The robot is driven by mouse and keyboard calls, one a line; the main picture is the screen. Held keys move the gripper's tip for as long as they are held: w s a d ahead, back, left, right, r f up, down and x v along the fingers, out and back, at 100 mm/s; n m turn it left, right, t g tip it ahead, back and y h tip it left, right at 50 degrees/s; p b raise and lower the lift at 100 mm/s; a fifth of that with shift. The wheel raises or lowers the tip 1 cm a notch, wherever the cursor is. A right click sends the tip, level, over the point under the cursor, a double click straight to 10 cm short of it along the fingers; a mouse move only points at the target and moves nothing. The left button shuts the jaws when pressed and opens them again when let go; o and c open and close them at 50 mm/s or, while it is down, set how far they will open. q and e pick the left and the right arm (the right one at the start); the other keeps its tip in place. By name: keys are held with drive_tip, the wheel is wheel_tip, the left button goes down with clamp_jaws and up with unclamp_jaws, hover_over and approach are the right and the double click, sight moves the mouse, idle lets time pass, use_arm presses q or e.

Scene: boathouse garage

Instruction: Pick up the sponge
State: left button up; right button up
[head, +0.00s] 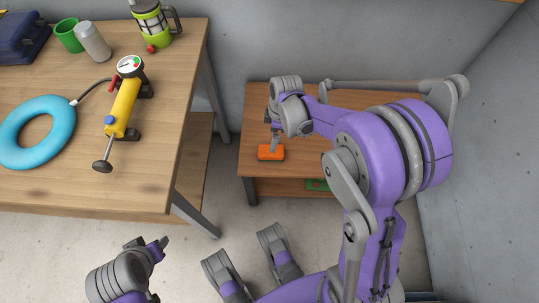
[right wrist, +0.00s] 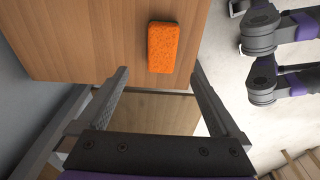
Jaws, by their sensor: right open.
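The orange sponge (head: 270,152) lies flat on the small wooden table (head: 330,163), near its front left edge. In the right wrist view the sponge (right wrist: 164,47) lies beyond the fingertips, near the table's edge, and nothing touches it there. My right gripper (head: 274,142) hangs over the table just by the sponge. Its two fingers are spread with an empty gap between them in the right wrist view (right wrist: 160,74). My left gripper (head: 161,269) is low at the bottom of the head view, away from the sponge, with its fingers apart and empty.
A green item (head: 317,185) lies on the small table's lower shelf. Walls stand behind and right.

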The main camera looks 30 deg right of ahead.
drive_tip(key=f, duration=0.2)
drive_tip(key=f+b, duration=0.1)
drive_tip(key=f, duration=0.3)
drive_tip(key=shift+w+a+f+b, duration=0.15)
drive_tip(key=shift+w+a+b, duration=0.05)
drive_tip(key=shift+a+b, duration=0.1)
wheel_tip(320, 180, down, 5)
drive_tip(key=shift+s+a+f+b, duration=0.1)
drive_tip(key=shift+a+b, duration=0.05)
drive_tip(key=shift+b, duration=0.85)
drive_tip(key=shift+c, duration=0.2)
drive_tip(key=c, duration=1.3)
wheel_tip(320, 180, up, 10)
drive_tip(key=p, duration=0.3)
drive_tip(key=shift+c, duration=0.2)
